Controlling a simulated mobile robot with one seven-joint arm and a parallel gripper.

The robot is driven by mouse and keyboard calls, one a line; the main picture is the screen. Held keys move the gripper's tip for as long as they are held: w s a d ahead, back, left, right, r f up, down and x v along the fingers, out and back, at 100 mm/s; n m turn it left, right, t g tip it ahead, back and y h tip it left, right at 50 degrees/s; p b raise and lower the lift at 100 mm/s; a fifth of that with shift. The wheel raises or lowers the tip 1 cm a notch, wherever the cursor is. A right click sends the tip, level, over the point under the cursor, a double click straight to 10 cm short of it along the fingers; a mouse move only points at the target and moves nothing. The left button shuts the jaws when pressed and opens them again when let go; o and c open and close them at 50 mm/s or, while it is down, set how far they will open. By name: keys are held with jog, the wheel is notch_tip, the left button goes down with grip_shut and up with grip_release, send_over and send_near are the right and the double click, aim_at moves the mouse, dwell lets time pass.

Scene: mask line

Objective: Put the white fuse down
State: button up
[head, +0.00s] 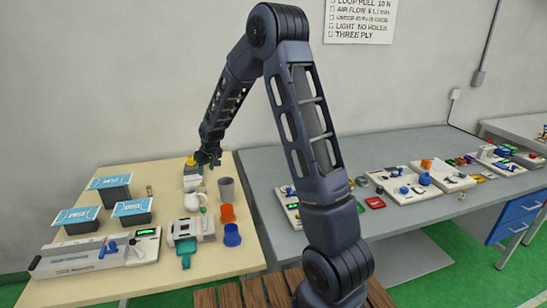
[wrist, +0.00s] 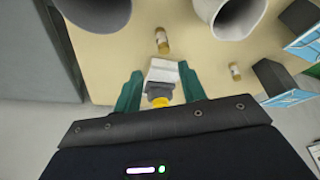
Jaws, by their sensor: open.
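My gripper (wrist: 158,72) is open, with its two green fingers apart. Between and just beyond them in the wrist view is a white block (wrist: 162,70) with a grey and yellow part at its near end. I cannot tell whether a finger touches it. A small tan cylinder with a pale band (wrist: 162,40) lies beyond the block; a similar one (wrist: 235,71) is to the right. I cannot pick out the white fuse with certainty.
A grey cup (head: 227,190) and a white jug (head: 193,203) stand close to my gripper. Blue-topped dark boxes (head: 132,212) are at the left. Orange (head: 228,214) and blue (head: 232,235) cups stand near the table's right edge. A grey bench (head: 400,150) holds several devices.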

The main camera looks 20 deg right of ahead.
jog(key=s+d+r+m+h, duration=0.1)
jog(key=s+d+r+m, duration=0.2)
jog(key=s+d+r, duration=1.5)
jog(key=s+d+r+m, duration=0.1)
jog(key=s+d, duration=0.3)
jog(key=s, duration=0.6)
jog(key=s+d+r+m+h, duration=0.1)
jog(key=s+d, duration=0.4)
jog(key=s, duration=0.6)
notch_tip(320, 180, up, 3)
jog(key=shift+s+d+f+m+t, duration=0.25)
jog(key=shift+m+t, duration=0.15)
jog(key=shift+m, duration=0.2)
